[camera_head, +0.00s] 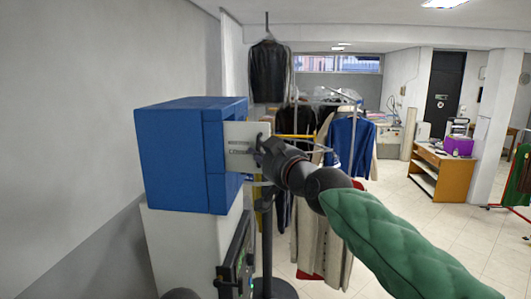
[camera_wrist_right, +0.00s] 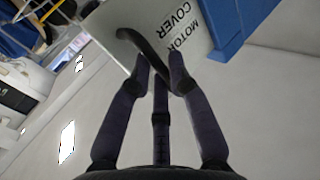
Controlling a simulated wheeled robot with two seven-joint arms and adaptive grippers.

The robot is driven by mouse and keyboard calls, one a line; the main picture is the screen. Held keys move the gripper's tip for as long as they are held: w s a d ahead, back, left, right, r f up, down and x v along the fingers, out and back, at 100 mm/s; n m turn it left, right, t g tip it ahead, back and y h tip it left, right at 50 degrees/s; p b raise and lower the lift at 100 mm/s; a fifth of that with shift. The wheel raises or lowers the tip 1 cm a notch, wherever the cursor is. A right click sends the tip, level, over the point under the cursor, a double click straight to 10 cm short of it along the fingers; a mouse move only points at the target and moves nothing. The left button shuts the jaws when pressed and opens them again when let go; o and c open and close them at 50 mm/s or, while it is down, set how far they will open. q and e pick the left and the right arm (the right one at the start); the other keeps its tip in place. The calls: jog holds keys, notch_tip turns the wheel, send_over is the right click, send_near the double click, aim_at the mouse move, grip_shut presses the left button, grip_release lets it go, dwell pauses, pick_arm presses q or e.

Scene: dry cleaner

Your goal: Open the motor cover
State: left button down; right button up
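The motor cover (camera_head: 240,146) is a white panel with dark lettering on the right side of a blue box (camera_head: 185,160). In the right wrist view the cover (camera_wrist_right: 150,25) reads "MOTOR COVER" and carries a dark curved handle (camera_wrist_right: 130,38). My right gripper (camera_head: 268,150) is at the panel's outer edge. In the wrist view its fingers (camera_wrist_right: 160,62) close around the handle, though the exact contact is partly hidden.
The blue box sits on a white cabinet (camera_head: 185,245) beside the grey left wall. Hanging clothes (camera_head: 345,145) stand on racks behind my right gripper. A wooden desk (camera_head: 445,172) is farther back at right. Tiled floor is open at right.

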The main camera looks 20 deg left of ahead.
jog(key=shift+o, duration=1)
jog(key=shift+a+f, duration=0.1)
jog(key=shift+a, duration=0.4)
jog(key=shift+d, duration=0.15)
jog(key=shift+d, duration=0.1)
jog(key=v, duration=1.1)
jog(key=shift+s+d, duration=0.25)
jog(key=shift+d, duration=0.05)
